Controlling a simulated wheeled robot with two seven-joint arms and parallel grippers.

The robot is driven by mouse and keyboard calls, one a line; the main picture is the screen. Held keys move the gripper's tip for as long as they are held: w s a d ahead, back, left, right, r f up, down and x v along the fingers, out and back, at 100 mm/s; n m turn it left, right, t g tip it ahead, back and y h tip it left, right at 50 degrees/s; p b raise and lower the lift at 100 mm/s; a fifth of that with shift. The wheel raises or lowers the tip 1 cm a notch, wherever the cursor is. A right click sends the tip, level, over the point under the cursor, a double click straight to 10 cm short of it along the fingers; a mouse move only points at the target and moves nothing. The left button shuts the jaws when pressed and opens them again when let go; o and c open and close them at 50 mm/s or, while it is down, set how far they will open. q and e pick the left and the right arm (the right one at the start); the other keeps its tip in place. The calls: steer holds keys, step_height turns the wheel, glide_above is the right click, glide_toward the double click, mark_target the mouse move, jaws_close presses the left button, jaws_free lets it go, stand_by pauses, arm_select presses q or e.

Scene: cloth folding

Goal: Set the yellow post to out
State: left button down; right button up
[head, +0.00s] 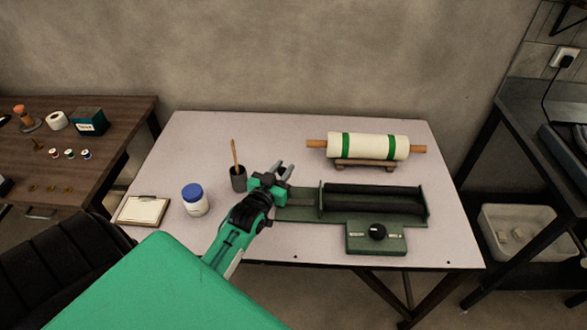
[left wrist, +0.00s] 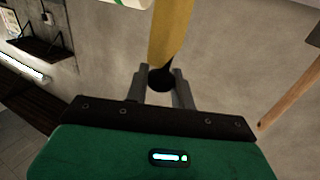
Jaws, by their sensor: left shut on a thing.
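The yellow post (left wrist: 172,32) shows in the left wrist view, with a dark rounded end between the two fingers of my left gripper (left wrist: 161,88). The fingers are shut on it. In the head view my left gripper (head: 283,171) is over the left end of the green roller device (head: 298,214), and I cannot make out the post there. The device has dark rollers (head: 375,198) and a front box with a black knob (head: 377,232). The labels on the box are too small to read. My right gripper is not in view.
A blue-lidded jar (head: 194,200) and a clipboard (head: 142,210) lie further left. A cloth roll with green bands (head: 375,147) rests on a stand behind. The table's back left (head: 220,130) is clear.

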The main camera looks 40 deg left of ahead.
arm_select(q)
steer(key=shift+a, duration=0.2)
steer(key=c, duration=1.3)
jaws_free()
steer(key=shift+s, duration=0.1)
steer(key=shift+o, duration=0.5)
steer(key=shift+a, duration=0.1)
steer(key=shift+s, duration=0.3)
steer(key=s, duration=0.2)
steer(key=s+d+b, duration=0.1)
steer(key=s, duration=0.2)
steer(key=shift+f, duration=0.1)
steer(key=s+d+b, duration=0.1)
steer(key=s, duration=0.7)
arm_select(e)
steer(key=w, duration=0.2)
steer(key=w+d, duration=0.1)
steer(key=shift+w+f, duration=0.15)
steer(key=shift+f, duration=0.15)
